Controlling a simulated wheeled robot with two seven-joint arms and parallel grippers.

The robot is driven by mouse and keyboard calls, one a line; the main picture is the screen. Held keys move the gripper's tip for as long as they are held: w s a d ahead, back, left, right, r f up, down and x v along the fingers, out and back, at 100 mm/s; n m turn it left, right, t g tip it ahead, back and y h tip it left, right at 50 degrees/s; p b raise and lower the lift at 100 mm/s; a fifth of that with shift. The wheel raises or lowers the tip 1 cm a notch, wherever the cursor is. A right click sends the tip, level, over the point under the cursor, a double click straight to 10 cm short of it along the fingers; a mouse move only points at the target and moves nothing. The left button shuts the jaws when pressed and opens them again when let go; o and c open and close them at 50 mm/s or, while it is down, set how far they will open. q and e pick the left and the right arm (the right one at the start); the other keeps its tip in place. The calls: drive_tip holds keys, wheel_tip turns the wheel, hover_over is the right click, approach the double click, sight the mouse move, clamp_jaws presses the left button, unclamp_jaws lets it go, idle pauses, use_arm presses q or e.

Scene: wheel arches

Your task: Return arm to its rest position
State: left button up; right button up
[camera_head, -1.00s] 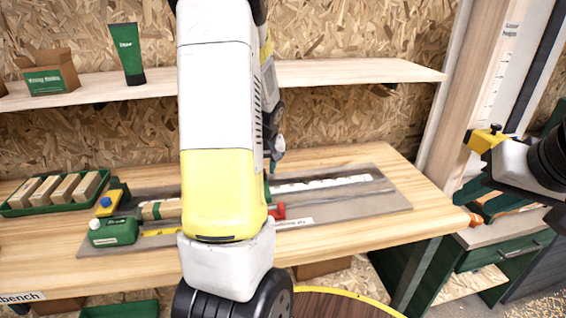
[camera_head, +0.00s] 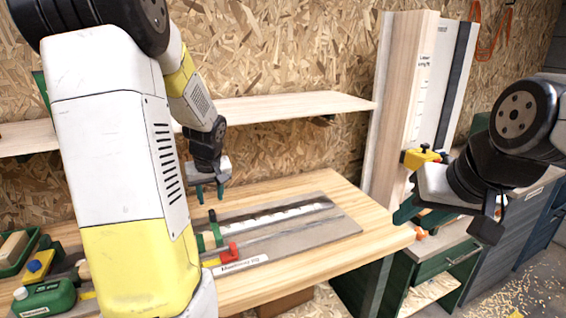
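My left arm (camera_head: 122,170) fills the left of the head view, with a large white and yellow link close to the camera. Its wrist bends down behind that link, and my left gripper (camera_head: 210,194) hangs above the back of the workbench. Its two dark green fingers are apart with nothing between them. My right arm (camera_head: 515,130) comes in from the right edge. My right gripper (camera_head: 418,215) is beyond the bench's right end, in front of a wooden post. Its teal fingers look apart, and I see nothing held.
The workbench (camera_head: 330,262) carries a grey mat (camera_head: 325,234) with a white strip, a red clamp part (camera_head: 230,252) and a green bottle (camera_head: 45,299). A shelf (camera_head: 290,107) runs along the wall behind. A green drawer cabinet (camera_head: 440,270) stands at right.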

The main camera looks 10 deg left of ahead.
use_arm(q)
drive_tip(key=s+d+r+m+t+h, duration=0.1)
drive_tip(key=s+d+r+m+h, duration=0.1)
drive_tip(key=s+d+r, duration=0.4)
drive_tip(key=s+d+r+m+t+h, duration=0.1)
drive_tip(key=s+d+r+m, duration=0.4)
drive_tip(key=s+d, duration=0.8)
wheel_tip(320, 180, up, 2)
drive_tip(key=shift+s+t+h, duration=0.2)
drive_tip(key=shift+t+h, duration=0.1)
drive_tip(key=shift+h, duration=0.5)
